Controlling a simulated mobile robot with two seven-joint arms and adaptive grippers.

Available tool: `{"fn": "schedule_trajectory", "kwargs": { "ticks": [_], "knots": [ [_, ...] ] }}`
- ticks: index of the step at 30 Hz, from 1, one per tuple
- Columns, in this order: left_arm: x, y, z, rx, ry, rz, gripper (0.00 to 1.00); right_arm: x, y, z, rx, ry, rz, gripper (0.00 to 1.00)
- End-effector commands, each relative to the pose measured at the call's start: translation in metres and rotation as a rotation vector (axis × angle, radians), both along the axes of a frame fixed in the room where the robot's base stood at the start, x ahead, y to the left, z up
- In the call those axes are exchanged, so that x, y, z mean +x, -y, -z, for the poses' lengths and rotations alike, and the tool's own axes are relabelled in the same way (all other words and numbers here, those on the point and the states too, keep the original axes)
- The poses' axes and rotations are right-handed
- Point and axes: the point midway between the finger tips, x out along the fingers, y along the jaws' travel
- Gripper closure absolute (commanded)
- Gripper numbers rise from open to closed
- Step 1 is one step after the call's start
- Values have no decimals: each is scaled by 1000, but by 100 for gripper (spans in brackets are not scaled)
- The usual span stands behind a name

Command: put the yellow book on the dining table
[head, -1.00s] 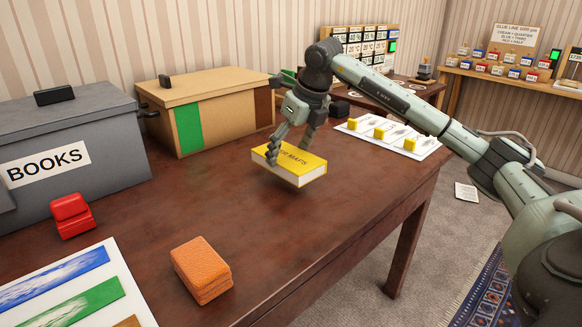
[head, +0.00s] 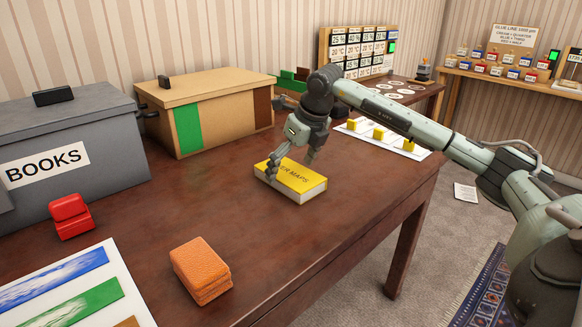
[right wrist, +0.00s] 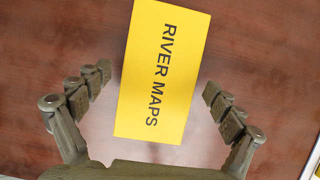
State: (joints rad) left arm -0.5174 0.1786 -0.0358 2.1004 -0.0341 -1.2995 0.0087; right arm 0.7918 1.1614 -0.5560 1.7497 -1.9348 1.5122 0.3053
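The yellow book (head: 306,186), lettered "RIVER MAPS", lies flat on the dark brown wooden table (head: 240,225), cover up. It also shows in the right wrist view (right wrist: 163,75). My right gripper (head: 291,162) is over the book's far end. In the right wrist view the gripper (right wrist: 157,95) has its fingers spread wide, with a gap between them and the book on both sides. My left gripper is not in view.
A grey box labelled BOOKS (head: 95,145) and a tan box (head: 228,105) stand along the wall. A red object (head: 71,215) and an orange block (head: 201,268) are on the table. The table is clear around the book's near side.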

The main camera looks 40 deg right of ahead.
Motion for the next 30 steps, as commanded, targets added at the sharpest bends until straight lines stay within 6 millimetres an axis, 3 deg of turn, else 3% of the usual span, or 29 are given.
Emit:
{"fn": "schedule_trajectory", "kwargs": {
  "ticks": [11,14,24,30],
  "knots": [
    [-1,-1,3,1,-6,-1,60,-1,0,-5,0,1,0,4],
    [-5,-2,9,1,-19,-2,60,-5,1,-17,0,4,1,4],
    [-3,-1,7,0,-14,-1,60,-32,3,-83,-2,4,1,4],
    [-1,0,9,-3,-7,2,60,-43,3,-107,0,3,0,4]
  ]
}}
